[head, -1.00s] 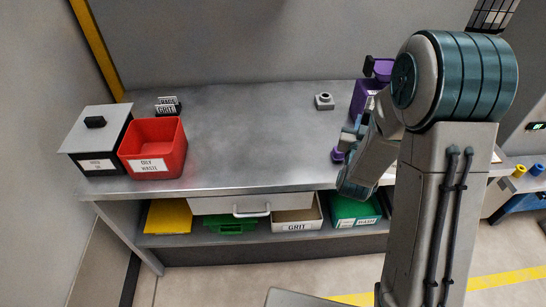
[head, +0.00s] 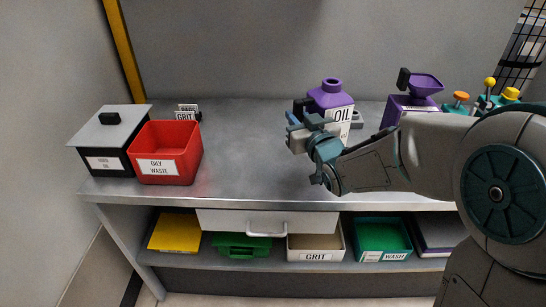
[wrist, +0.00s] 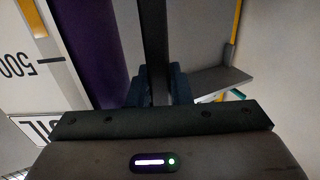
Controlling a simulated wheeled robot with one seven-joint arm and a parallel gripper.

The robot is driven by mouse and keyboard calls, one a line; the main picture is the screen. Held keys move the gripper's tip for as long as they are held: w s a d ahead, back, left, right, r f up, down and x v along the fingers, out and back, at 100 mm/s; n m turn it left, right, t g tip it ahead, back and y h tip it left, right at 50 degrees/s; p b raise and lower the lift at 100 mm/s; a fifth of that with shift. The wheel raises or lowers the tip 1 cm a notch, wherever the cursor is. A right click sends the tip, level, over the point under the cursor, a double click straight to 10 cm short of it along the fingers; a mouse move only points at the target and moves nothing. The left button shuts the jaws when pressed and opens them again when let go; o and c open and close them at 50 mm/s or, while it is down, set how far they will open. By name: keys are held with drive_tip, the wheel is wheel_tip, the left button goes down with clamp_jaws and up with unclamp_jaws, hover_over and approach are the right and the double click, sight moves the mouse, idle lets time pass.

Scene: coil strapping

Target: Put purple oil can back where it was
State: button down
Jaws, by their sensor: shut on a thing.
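The purple oil can (head: 331,97) is upright over the right half of the bench in the head view, with a white OIL label facing front. My gripper (head: 298,117) is at its left side, shut on its dark handle. In the wrist view the dark handle (wrist: 154,50) runs between the fingers, with the purple body (wrist: 97,45) and white label to the left. The can's lower part is hidden behind my gripper, so I cannot tell whether it touches the bench.
A small grey block (head: 358,119) is just right of the can. A purple container with a funnel (head: 425,84) stands further right, near orange- and yellow-topped items. A red oily waste bin (head: 187,166) and a grey-lidded box (head: 98,128) stand left. The bench middle (head: 250,150) is clear.

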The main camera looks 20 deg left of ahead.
drive_tip(key=s+a+f+p, duration=0.1)
drive_tip(key=a+f, duration=0.8)
drive_tip(key=shift+a+f, duration=0.15)
drive_tip(key=shift+f, duration=0.25)
drive_tip(key=c, duration=1.3)
unclamp_jaws()
drive_tip(key=shift+r, duration=0.1)
drive_tip(key=b+v, duration=0.2)
drive_tip(key=v, duration=1)
